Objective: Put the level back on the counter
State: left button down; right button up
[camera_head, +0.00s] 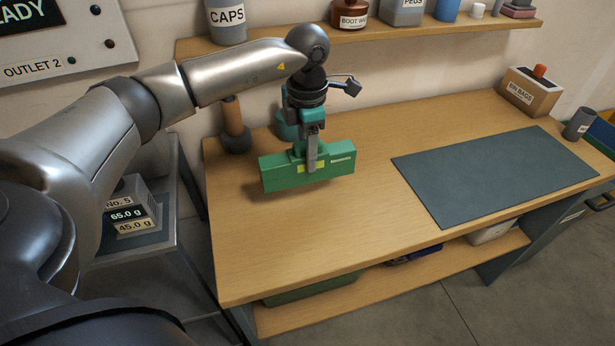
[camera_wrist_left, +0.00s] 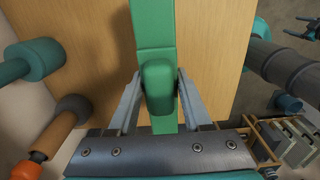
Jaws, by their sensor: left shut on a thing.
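The level is a green block (camera_head: 280,173) with yellow-green vials and a raised middle grip. My left gripper (camera_head: 312,158) is shut on that grip from above. In the left wrist view my left gripper's fingers (camera_wrist_left: 158,95) close on both sides of the grip, and the green bar (camera_wrist_left: 152,25) runs on beyond it. The level is over the left part of the wooden counter (camera_head: 290,245). A shadow shows under it; I cannot tell for sure whether it touches the top.
A dark mat (camera_head: 490,175) covers the counter's right part. A bin bags box (camera_head: 530,92) and a grey cup (camera_head: 579,124) stand at the right. An orange-handled tool (camera_head: 234,125) and a teal object (camera_head: 287,124) stand behind the level. The counter's front is clear.

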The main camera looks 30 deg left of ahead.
pick_arm(q)
notch_tip(320, 180, down, 4)
jog(key=shift+r, duration=0.25)
notch_tip(320, 180, down, 4)
jog(key=shift+r+b, duration=0.25)
jog(key=shift+b, duration=0.1)
pick_arm(e)
jog(key=shift+w+a+f, duration=0.35)
jog(key=shift+w, duration=0.1)
pick_arm(q)
jog(key=shift+f, duration=0.1)
pick_arm(e)
jog(key=shift+f, duration=0.1)
pick_arm(q)
jog(key=shift+c, duration=1.7)
grip_release()
pick_arm(e)
jog(key=shift+d, duration=0.1)
pick_arm(q)
jog(key=shift+r, duration=0.4)
notch_tip(320, 180, up, 12)
jog(key=shift+f+p, duration=0.25)
jog(key=shift+p, duration=0.3)
pick_arm(e)
jog(key=shift+d+r, duration=0.1)
jog(key=shift+r, duration=0.5)
